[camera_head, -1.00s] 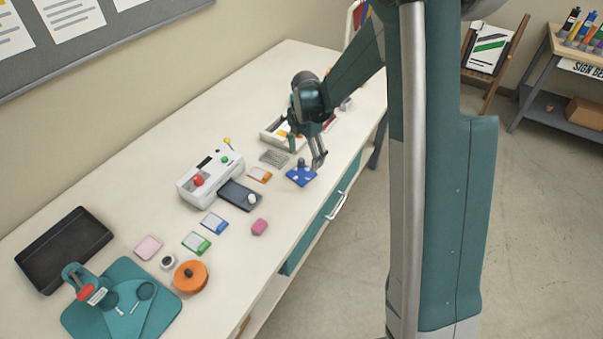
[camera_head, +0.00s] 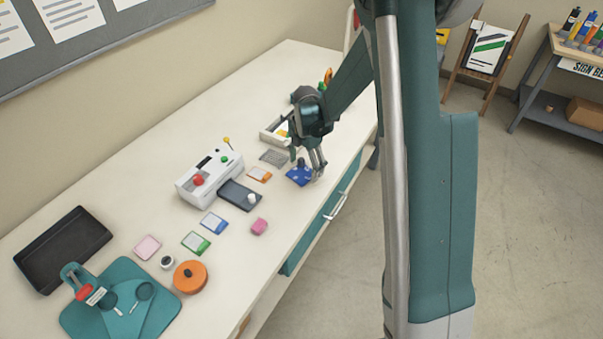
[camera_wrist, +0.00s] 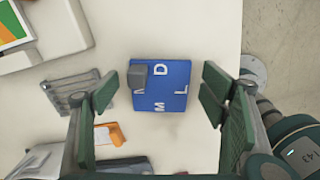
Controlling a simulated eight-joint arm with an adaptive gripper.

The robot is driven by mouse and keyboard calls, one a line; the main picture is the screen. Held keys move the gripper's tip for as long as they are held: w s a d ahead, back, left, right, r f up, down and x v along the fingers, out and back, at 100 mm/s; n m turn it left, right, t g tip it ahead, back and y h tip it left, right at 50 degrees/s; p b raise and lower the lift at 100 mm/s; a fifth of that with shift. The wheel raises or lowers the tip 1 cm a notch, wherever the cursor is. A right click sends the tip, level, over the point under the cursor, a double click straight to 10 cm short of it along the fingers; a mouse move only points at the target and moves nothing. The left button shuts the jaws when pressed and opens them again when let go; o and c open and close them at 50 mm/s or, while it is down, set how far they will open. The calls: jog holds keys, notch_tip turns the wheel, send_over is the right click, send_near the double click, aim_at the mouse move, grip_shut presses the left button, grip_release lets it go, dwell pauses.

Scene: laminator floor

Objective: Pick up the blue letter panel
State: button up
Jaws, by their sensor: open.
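The blue letter panel (camera_wrist: 172,96) lies flat on the white table near its front edge. White letters and a small grey knob (camera_wrist: 138,76) show on its top. In the head view the panel (camera_head: 298,176) is partly covered by my gripper. My gripper (camera_wrist: 158,93) is open, with one finger on each side of the panel in the wrist view. A gap shows between each finger and the panel. In the head view my gripper (camera_head: 307,168) hangs just over the panel.
A white laminator (camera_head: 209,174) with a red knob stands to the left. A grey mesh plate (camera_head: 274,157) and an orange-edged card (camera_head: 259,174) lie close to the panel. A white open tray (camera_head: 272,134) sits behind my gripper.

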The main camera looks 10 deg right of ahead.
jog(key=shift+f, duration=0.2)
jog(key=shift+c, duration=0.2)
jog(key=c, duration=1.1)
